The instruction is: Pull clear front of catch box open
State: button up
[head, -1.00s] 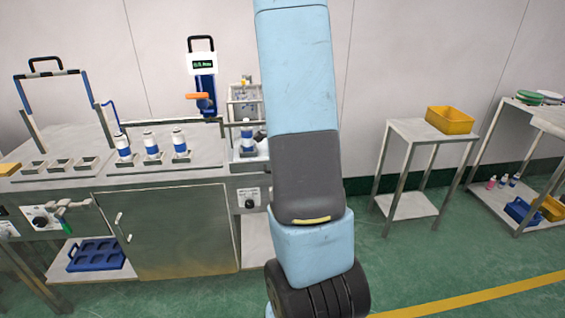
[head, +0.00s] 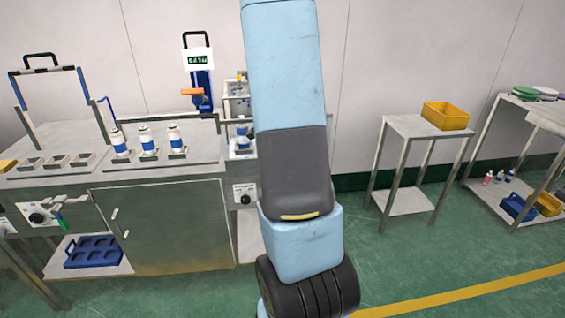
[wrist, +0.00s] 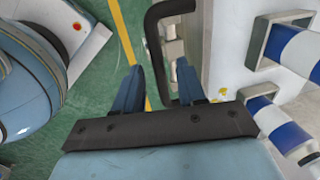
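My gripper (wrist: 158,88) shows in the wrist view with its two blue fingers apart. A black loop handle (wrist: 152,30) reaches down between or just beyond the fingers; I cannot tell whether they touch it. Nothing is clearly gripped. In the head view, a small clear-walled box (head: 236,98) stands on the bench right of the gauge stand, partly hidden by my arm. It may be the catch box; its front and any opening cannot be made out. My gripper is out of the head view.
Several white-and-blue cans (head: 146,140) stand in square holders on the steel bench (head: 90,183); they also show close to the gripper's right in the wrist view (wrist: 290,45). A gauge stand (head: 199,80) rises behind them. A side table (head: 415,127) holds a yellow bin (head: 446,115).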

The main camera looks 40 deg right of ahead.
jog(key=shift+r, duration=0.1)
jog(key=shift+r, duration=0.3)
notch_tip(320, 180, up, 13)
jog(key=s+a, duration=0.1)
jog(key=s, duration=0.1)
jog(key=shift+a+f, duration=0.15)
jog(key=shift+f, duration=0.05)
dwell(0.5)
jog(key=s+a+r+n+t+y, duration=0.1)
jog(key=s+a+r+n, duration=0.1)
jog(key=a+r+n, duration=0.5)
jog(key=s+a+r+n+t, duration=0.1)
jog(key=s+a+r+n, duration=0.15)
jog(key=a+n, duration=0.5)
jog(key=s+a+r+n+t, duration=0.1)
jog(key=s+a+r+n, duration=0.2)
jog(key=s+a+n, duration=0.6)
jog(key=a, duration=0.2)
jog(key=shift+s+a+n+t, duration=0.3)
jog(key=shift+a+n+t, duration=0.05)
jog(key=shift+a+t, duration=0.05)
